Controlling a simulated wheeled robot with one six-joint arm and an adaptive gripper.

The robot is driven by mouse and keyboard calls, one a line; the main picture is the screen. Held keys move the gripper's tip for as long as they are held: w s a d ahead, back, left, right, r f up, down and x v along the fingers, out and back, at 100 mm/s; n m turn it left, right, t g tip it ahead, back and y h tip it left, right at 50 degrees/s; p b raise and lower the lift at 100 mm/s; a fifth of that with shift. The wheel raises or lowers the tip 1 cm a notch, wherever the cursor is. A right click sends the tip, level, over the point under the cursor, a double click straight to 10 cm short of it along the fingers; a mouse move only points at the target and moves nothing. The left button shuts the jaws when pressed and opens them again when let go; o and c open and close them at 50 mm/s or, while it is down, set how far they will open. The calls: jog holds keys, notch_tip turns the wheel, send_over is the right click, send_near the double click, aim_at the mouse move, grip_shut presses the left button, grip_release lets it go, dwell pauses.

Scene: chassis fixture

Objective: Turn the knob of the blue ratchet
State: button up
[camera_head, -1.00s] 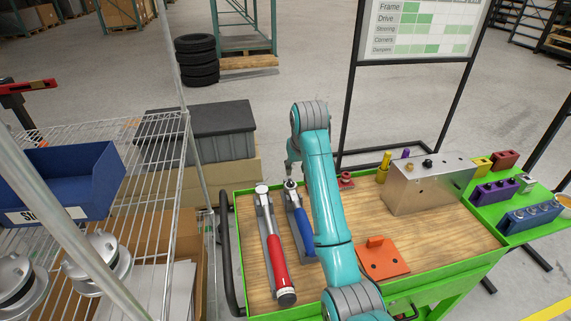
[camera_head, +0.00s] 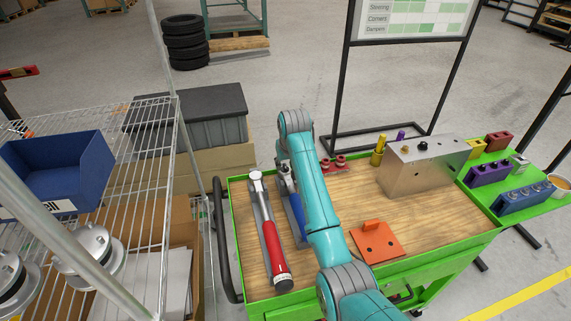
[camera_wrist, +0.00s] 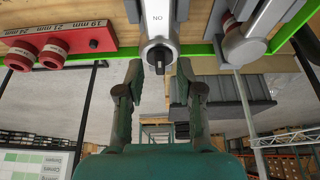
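The blue ratchet (camera_head: 295,212) lies on the wooden top of the green cart, its blue handle partly hidden behind my arm. In the wrist view its silver head (camera_wrist: 160,22) is at the top centre, with lettering and a small dark knob (camera_wrist: 159,58) at its end. My gripper (camera_wrist: 160,72) is open, with one finger on each side of the knob and visible gaps between. I cannot tell its exact distance from the knob. In the head view my gripper (camera_head: 284,162) is by the ratchet's head and mostly hidden.
A red-handled tool (camera_head: 270,240) lies close to the left of the ratchet. A red socket holder (camera_wrist: 65,44) stands on the other side. An orange plate (camera_head: 376,242) and a metal box (camera_head: 425,168) sit to the right. A wire shelf (camera_head: 140,150) stands left.

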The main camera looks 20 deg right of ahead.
jog(key=shift+w+f, duration=0.1)
jog(key=shift+f, duration=0.1)
grip_shut()
